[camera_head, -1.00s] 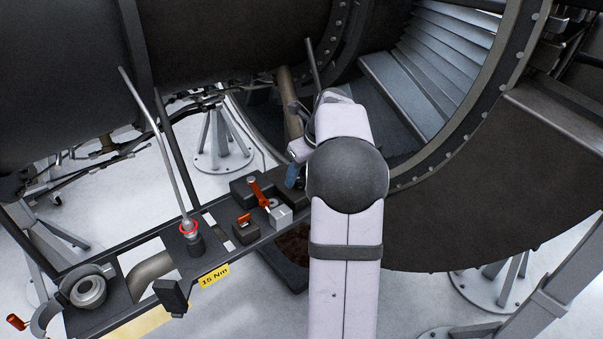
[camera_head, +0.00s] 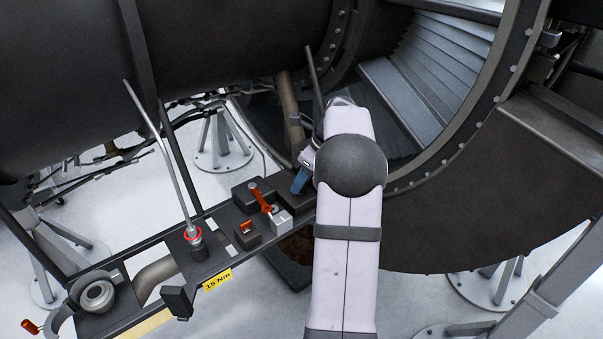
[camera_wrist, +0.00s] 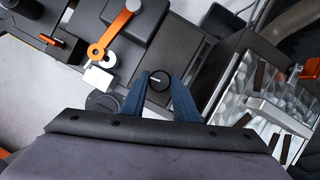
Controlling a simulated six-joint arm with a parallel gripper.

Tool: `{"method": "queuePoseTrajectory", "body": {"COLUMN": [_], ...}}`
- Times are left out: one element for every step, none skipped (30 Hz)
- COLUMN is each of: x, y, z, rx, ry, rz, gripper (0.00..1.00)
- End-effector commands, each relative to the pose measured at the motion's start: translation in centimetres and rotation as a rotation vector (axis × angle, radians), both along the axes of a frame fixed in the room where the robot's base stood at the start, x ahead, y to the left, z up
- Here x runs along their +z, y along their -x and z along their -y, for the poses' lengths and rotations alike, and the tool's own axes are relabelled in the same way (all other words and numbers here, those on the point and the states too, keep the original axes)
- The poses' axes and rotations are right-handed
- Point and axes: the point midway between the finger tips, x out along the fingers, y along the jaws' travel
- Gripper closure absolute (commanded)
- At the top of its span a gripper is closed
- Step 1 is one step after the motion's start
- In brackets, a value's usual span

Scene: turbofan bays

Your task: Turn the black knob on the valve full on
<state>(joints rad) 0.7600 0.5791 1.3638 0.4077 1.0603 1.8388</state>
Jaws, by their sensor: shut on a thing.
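The black knob (camera_wrist: 160,80) is small and round, with a white mark on its top; it shows in the wrist view on a dark panel. My gripper (camera_wrist: 161,90) has its two blue fingers on either side of the knob and is shut on it. In the head view one blue finger of my gripper (camera_head: 300,181) shows at the right end of the bench rail. My arm hides the knob and the valve body there.
An orange lever (camera_head: 262,199) stands beside the knob, close to my fingers. A long metal rod (camera_head: 168,155) rises from a red-ringed socket (camera_head: 193,234) further left. A silver ribbed case (camera_wrist: 255,95) lies right of my fingers in the wrist view.

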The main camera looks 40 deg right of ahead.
Motion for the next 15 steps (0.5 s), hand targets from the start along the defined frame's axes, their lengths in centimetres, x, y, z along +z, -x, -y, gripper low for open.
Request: {"method": "queuePoseTrajectory", "body": {"x": [0.61, 0.6, 0.58, 0.57, 0.54, 0.51, 0.48, 0.44, 0.41, 0.34, 0.35, 0.25, 0.26, 0.2, 0.18], "y": [-0.05, -0.05, -0.1, -0.12, -0.12, -0.17, -0.17, -0.2, -0.21, -0.24, -0.27, -0.28, -0.3, -0.33, -0.35], "z": [0.13, 0.12, 0.15, 0.16, 0.16, 0.21, 0.2, 0.25, 0.27, 0.29, 0.32, 0.34, 0.35, 0.39, 0.41], "rx": [0.042, 0.071, 0.108, 0.137, 0.166, 0.204, 0.233, 0.262, 0.3, 0.329, 0.358, 0.396, 0.424, 0.453, 0.491], "ry": [-0.001, -0.002, -0.002, -0.002, -0.002, -0.001, -0.001, -0.001, -0.001, -0.001, 0.0, 0.001, 0.0, 0.002, 0.003], "rz": [0.0, -0.001, 0.0, 0.0, 0.001, 0.001, 0.001, 0.002, 0.002, 0.002, 0.002, 0.003, 0.003, 0.002, 0.002], "gripper": [0.95, 0.95, 0.95, 0.95, 0.95, 0.95, 0.95, 0.95, 0.95, 0.95, 0.95, 0.95, 0.95, 0.95, 0.95]}}
